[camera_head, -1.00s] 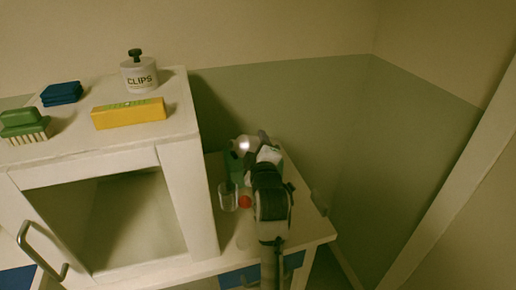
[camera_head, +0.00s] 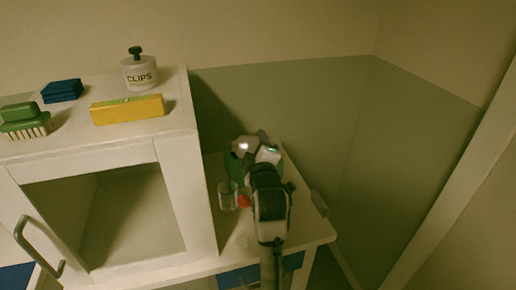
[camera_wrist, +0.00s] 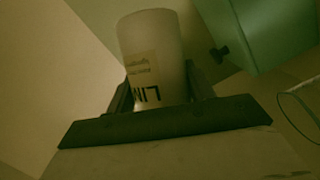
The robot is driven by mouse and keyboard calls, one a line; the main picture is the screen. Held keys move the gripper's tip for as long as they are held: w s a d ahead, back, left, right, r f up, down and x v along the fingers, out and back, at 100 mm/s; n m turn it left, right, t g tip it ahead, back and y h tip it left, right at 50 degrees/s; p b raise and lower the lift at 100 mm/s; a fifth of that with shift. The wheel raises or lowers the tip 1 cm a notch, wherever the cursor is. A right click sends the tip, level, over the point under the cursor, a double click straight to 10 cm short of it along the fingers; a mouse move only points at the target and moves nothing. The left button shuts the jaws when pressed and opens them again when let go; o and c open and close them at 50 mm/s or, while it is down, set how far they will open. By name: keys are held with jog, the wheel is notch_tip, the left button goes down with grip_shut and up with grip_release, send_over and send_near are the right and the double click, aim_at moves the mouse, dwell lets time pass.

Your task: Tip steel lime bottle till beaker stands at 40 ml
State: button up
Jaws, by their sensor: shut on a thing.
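The steel lime bottle (camera_wrist: 153,55) shows in the wrist view as a pale grey cylinder with partly covered, upside-down lettering "LIM". My gripper (camera_wrist: 160,95) is shut on it, a finger at each side. In the head view the bottle (camera_head: 241,147) is a small shiny shape at the far end of my arm, tilted and partly hidden by the gripper. The clear glass beaker (camera_head: 228,196) stands on the low table, nearer than the bottle and slightly left. A glass rim (camera_wrist: 298,108) shows at the right of the wrist view. Liquid level and marks are unreadable.
A red round thing (camera_head: 244,202) lies beside the beaker. A green object (camera_head: 234,168) stands behind the beaker. The white cabinet (camera_head: 184,185) rises close on the left, with a clips jar (camera_head: 140,75), yellow box (camera_head: 127,109), blue stack (camera_head: 62,91) and brush (camera_head: 24,122) on top.

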jog(key=shift+f+n+b, duration=0.15)
jog(key=shift+n+b, duration=0.25)
jog(key=shift+b, duration=0.25)
dwell(0.5)
jog(key=shift+r+p, duration=0.2)
jog(key=shift+p, duration=0.15)
jog(key=shift+d+f+b, duration=0.1)
jog(key=shift+f+b, duration=0.1)
jog(key=shift+b, duration=0.55)
dwell(1.3)
jog(key=shift+r+n+t+b, duration=0.4)
jog(key=shift+n+b, duration=0.2)
jog(key=shift+b, duration=0.15)
dwell(2.5)
jog(key=shift+r+p, duration=0.1)
jog(key=shift+p, duration=0.25)
jog(key=shift+r+m+p, duration=0.15)
jog(key=shift+m+p, duration=0.35)
jog(key=shift+p, duration=0.25)
jog(key=shift+m+g+p, duration=0.5)
jog(key=shift+m+p, duration=0.1)
jog(key=shift+p, duration=0.35)
